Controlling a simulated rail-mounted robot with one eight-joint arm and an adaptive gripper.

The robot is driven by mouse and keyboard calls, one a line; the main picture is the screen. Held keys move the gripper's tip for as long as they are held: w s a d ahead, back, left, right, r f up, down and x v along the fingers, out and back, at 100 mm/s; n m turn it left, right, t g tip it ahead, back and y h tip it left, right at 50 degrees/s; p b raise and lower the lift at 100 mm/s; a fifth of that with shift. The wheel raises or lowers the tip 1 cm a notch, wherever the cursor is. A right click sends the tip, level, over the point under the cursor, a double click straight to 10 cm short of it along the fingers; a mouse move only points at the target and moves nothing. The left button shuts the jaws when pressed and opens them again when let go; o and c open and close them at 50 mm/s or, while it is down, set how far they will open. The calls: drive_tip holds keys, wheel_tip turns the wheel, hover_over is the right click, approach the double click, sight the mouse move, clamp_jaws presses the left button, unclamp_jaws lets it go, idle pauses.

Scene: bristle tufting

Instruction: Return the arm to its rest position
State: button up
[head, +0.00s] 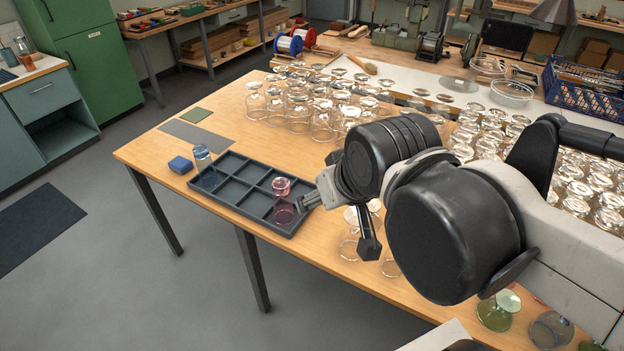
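My arm reaches in from the right over the wooden table (150,155), its large dark joints filling the right middle of the head view. My gripper (335,222) is low over the table, just right of a dark compartment tray (243,222). One grey finger part points left, close to a pink glass (282,205) in the tray's near right compartment; I cannot tell whether they touch. A dark part hangs lower right. The arm hides much of the gripper, and its opening is unclear. A clear bluish glass (203,160) stands at the tray's far left end.
Many clear glasses (297,110) crowd the table behind and right of my arm. A few stand under it, and a green glass (498,310) is at the front right. Free floor is at the left.

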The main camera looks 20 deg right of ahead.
drive_tip(key=shift+s+f, duration=0.1)
drive_tip(key=shift+s, duration=0.1)
wheel_tip(320, 180, down, 4)
drive_tip(key=b, duration=0.4)
idle(0.4)
